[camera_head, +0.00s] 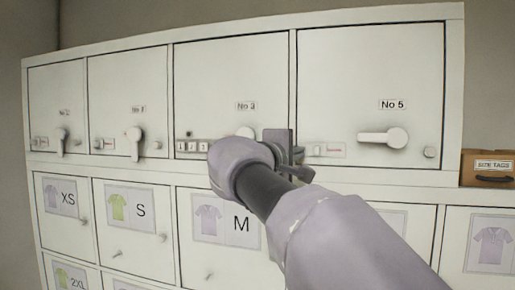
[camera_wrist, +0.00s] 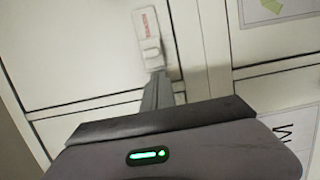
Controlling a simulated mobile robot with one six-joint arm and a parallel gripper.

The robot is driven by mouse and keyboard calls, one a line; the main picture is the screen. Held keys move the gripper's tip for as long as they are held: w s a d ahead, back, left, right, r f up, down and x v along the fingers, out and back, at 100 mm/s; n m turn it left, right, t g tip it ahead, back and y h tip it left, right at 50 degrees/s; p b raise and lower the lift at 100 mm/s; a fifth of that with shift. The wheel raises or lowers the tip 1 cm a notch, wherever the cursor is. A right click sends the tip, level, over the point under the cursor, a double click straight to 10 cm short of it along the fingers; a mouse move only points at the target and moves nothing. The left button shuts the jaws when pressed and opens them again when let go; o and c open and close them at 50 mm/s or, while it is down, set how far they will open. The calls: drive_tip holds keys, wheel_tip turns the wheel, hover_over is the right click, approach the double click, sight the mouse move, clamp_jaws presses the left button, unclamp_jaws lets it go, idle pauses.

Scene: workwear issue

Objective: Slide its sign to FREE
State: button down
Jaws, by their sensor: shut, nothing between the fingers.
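A small sign plate (camera_head: 323,149) sits at the lower left of the No 5 locker door (camera_head: 370,75). In the wrist view a sign plate (camera_wrist: 148,35) shows a red word too blurred to read and a pale slider knob (camera_wrist: 151,56). My gripper (camera_head: 298,162) is in front of the locker wall, by the left end of the No 5 sign. In the wrist view my gripper (camera_wrist: 157,80) is shut and empty, its tips right at the knob's end of the plate. I cannot tell if they touch it.
Size-marked doors line the row below. A SIZE TAGS box (camera_head: 487,167) stands right.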

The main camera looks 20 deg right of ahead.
sight(317, 150)
drive_tip(key=shift+s+d+r, duration=0.15)
drive_tip(key=shift+s+d, duration=0.5)
drive_tip(key=shift+s, duration=0.15)
drive_tip(key=shift+w, duration=0.25)
drive_tip(key=s+d+b, duration=0.1)
drive_tip(key=d, duration=0.1)
drive_tip(key=s+d, duration=0.1)
drive_tip(key=shift+s+d+b, duration=0.35)
drive_tip(key=shift+s+b, duration=0.05)
drive_tip(key=shift+w+a, duration=0.1)
drive_tip(key=shift+a, duration=0.05)
